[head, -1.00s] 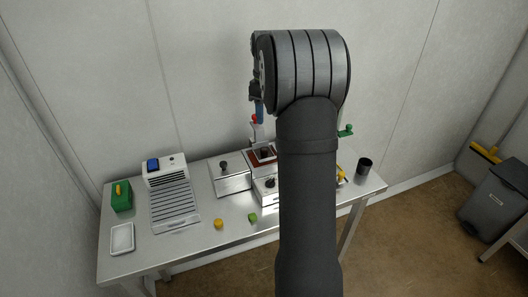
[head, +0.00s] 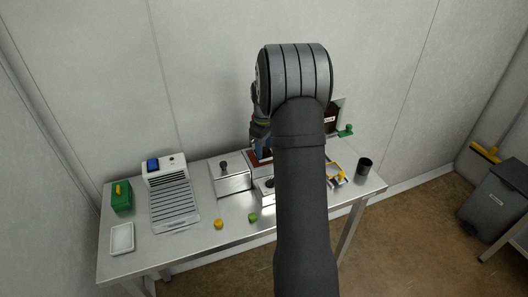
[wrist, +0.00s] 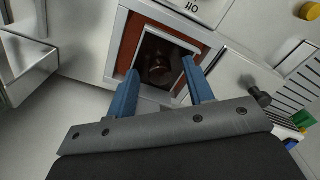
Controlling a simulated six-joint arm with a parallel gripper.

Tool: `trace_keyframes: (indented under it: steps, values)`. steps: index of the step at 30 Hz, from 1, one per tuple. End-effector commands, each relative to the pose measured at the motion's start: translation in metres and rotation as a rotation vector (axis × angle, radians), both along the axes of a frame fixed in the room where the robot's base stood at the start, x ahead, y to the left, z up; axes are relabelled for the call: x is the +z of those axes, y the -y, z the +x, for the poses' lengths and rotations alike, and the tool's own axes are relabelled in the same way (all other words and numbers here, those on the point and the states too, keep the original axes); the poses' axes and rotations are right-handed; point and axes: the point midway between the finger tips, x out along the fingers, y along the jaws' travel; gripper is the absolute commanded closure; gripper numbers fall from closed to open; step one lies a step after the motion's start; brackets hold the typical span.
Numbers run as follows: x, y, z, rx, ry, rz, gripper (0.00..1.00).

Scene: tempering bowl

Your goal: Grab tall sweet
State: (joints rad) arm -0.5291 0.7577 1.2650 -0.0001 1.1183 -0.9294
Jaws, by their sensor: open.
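My gripper (wrist: 161,66) is open, its two blue fingers pointing down at a white-rimmed square opening (wrist: 186,68) set in a red-brown surround. A dark brown rounded shape (wrist: 160,70) lies inside the opening, between the fingertips in the picture; I cannot tell whether the fingers touch anything. In the head view my gripper (head: 261,146) is low over the same red-brown surround (head: 253,163), partly hidden by my arm. A yellow sweet (head: 218,223) and a green sweet (head: 252,217) stand apart on the bench front. I cannot tell which is the tall one.
A steel box with a knob (head: 231,179) stands left of the opening. Further left are a slatted unit (head: 174,204), a green box (head: 121,196) and a white tray (head: 122,238). A black cup (head: 365,166) and a yellow-edged item (head: 336,172) are to the right.

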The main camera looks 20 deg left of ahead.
Motion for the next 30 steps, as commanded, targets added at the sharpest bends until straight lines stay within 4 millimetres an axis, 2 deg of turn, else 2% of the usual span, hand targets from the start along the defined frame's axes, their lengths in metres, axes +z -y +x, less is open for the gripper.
trace_keyframes:
  steps: [7,14,25,30]
  values:
    - [-0.001,0.000,0.000,0.000,0.000,0.000,0.54]
    - [-0.001,0.000,0.000,0.000,0.000,0.000,0.99]
    - [0.000,0.000,0.000,0.000,0.001,0.001,1.00]
    - [0.010,0.000,0.000,0.000,0.002,0.002,1.00]
